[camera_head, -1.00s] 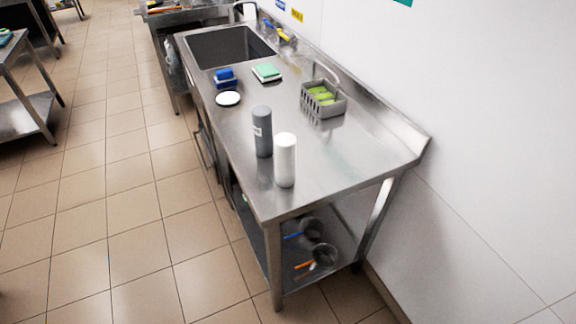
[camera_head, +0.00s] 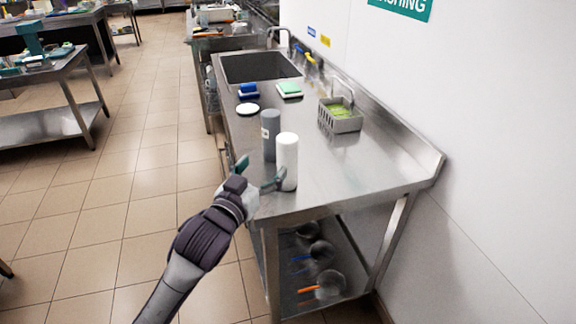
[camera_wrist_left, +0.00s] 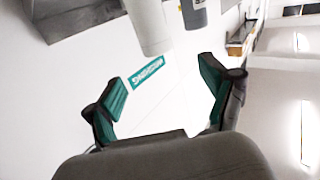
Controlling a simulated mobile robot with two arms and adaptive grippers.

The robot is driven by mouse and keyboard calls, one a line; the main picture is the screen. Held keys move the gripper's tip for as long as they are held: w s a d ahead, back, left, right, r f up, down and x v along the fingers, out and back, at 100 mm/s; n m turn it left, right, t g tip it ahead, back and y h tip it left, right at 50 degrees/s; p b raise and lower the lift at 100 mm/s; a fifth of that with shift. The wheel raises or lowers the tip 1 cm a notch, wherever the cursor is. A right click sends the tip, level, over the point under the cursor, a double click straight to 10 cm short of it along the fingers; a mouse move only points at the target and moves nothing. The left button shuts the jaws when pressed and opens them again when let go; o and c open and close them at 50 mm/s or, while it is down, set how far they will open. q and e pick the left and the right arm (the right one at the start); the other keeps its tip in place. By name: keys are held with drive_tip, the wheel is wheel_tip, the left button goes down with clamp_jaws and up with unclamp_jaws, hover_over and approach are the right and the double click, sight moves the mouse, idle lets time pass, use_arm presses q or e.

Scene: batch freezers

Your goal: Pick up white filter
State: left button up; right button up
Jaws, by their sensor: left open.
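The white filter (camera_head: 288,160), a tall white cylinder, stands upright near the front left edge of the steel sink table (camera_head: 350,180). A grey cylinder (camera_head: 270,132) stands just behind it. My left gripper (camera_head: 258,174) is open and empty at the table's left edge, just left of the white filter. One fingertip overlaps the filter's lower part in the head view; I cannot tell whether they touch. In the left wrist view, the white filter (camera_wrist_left: 149,25) shows at the top, beyond the open teal fingers (camera_wrist_left: 162,88), beside the grey cylinder (camera_wrist_left: 193,14). My right gripper is not in view.
Behind the cylinders are a white disc (camera_head: 247,109), a blue sponge (camera_head: 247,91), a green sponge (camera_head: 289,90) and a grey basket (camera_head: 340,117). The sink (camera_head: 258,67) lies farther back. A white wall (camera_head: 500,140) borders the right side. Pans lie on the lower shelf.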

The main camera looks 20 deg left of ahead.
sight(283, 146)
use_arm(q)
drive_tip(key=w, duration=0.4)
drive_tip(key=w+d, duration=0.1)
drive_tip(key=w, duration=0.2)
drive_tip(key=shift+p, duration=0.4)
drive_tip(key=w, duration=0.2)
drive_tip(key=w+d+p, duration=0.1)
drive_tip(key=w, duration=0.1)
drive_tip(key=shift+w, duration=0.65)
drive_tip(key=shift+c, duration=0.5)
drive_tip(key=c, duration=1.3)
clamp_jaws()
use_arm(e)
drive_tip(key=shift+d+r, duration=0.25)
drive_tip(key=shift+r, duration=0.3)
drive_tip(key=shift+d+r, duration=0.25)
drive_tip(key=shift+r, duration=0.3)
